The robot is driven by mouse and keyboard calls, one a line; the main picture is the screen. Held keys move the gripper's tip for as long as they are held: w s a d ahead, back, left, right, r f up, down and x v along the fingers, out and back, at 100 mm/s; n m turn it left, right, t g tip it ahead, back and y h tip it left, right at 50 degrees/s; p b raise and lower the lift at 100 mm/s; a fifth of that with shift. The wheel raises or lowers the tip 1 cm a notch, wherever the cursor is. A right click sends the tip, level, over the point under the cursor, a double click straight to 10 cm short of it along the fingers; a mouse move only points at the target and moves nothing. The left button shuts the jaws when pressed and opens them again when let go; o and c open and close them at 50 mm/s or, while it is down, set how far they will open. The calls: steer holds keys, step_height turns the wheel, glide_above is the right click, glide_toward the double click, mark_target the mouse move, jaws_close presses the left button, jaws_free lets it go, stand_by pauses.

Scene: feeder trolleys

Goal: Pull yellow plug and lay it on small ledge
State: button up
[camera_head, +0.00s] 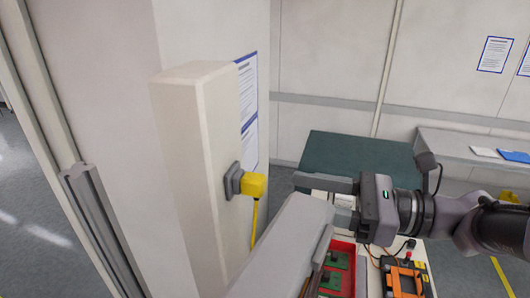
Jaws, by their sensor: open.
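The yellow plug (254,185) sits in a grey socket (234,181) on the side of a beige upright box. Its yellow cable (254,222) hangs straight down. My gripper (318,198) is to the right of the plug, apart from it, with its fingers pointing left toward it. The jaws are open and nothing shows between them. The lower finger is partly hidden behind a light grey slab-like shape in the foreground. I cannot tell whether that shape is the small ledge or part of my body.
The beige box (190,150) stands against a wall panel at left. Below my gripper are a red tray (337,251) with green parts and an orange-and-black device (405,278). A dark green top (360,155) and a grey bench (455,149) with papers lie behind.

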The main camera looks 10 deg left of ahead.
mark_target(265, 187)
steer(key=shift+w+a+p, duration=0.15)
steer(key=shift+a+p, duration=0.45)
steer(key=shift+a, duration=1.5)
steer(key=shift+w+a+p, duration=0.15)
steer(key=shift+a+p, duration=0.4)
steer(key=shift+a, duration=1.5)
jaws_close()
steer(key=shift+d+f, duration=0.1)
steer(key=shift+d, duration=0.05)
steer(key=shift+s+d+b, duration=0.2)
steer(key=shift+d+b, duration=0.7)
steer(key=shift+d, duration=1.95)
